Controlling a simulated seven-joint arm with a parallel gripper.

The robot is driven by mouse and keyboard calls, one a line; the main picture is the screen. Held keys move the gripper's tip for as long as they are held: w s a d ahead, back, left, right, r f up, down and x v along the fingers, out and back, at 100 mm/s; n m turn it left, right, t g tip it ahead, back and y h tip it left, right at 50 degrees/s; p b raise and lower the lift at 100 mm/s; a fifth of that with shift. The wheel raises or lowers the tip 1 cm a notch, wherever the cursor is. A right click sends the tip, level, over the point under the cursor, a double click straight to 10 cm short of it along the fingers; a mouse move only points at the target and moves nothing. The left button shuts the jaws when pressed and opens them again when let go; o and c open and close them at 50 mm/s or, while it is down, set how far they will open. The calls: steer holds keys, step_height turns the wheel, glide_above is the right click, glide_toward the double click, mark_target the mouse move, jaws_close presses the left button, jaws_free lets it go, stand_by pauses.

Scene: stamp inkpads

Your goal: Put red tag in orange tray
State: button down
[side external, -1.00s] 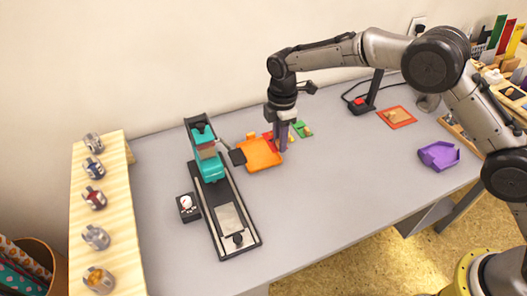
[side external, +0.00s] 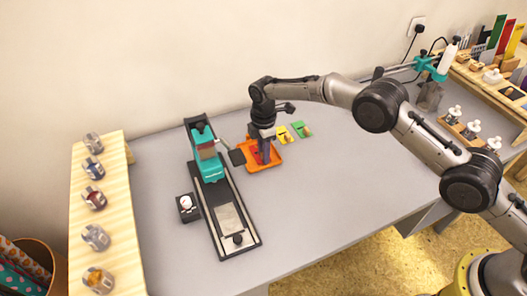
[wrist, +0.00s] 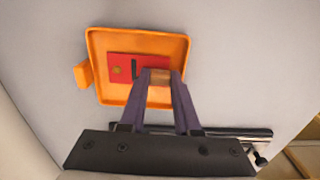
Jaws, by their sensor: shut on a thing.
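The red tag (wrist: 122,67) is a flat red plate with a small wooden block at one end. My gripper (wrist: 160,78) is shut on that block. The red tag, which also shows in the side view (side external: 257,157), is over the orange tray (wrist: 110,97), within its rim as seen from the wrist. I cannot tell whether the tag touches the tray floor. In the side view, my gripper (side external: 265,160) points down over the orange tray (side external: 277,162) and covers part of the tag.
A yellow tag (side external: 284,134) and a green tag (side external: 302,129) lie just behind the tray on the grey table. A teal stamping machine (side external: 209,167) stands close to the left. The table in front of the tray is clear.

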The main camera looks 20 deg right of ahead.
steer(key=shift+f, duration=0.15)
steer(key=c, duration=0.6)
jaws_free()
step_height(320, 180, up, 12)
steer(key=shift+r, duration=0.25)
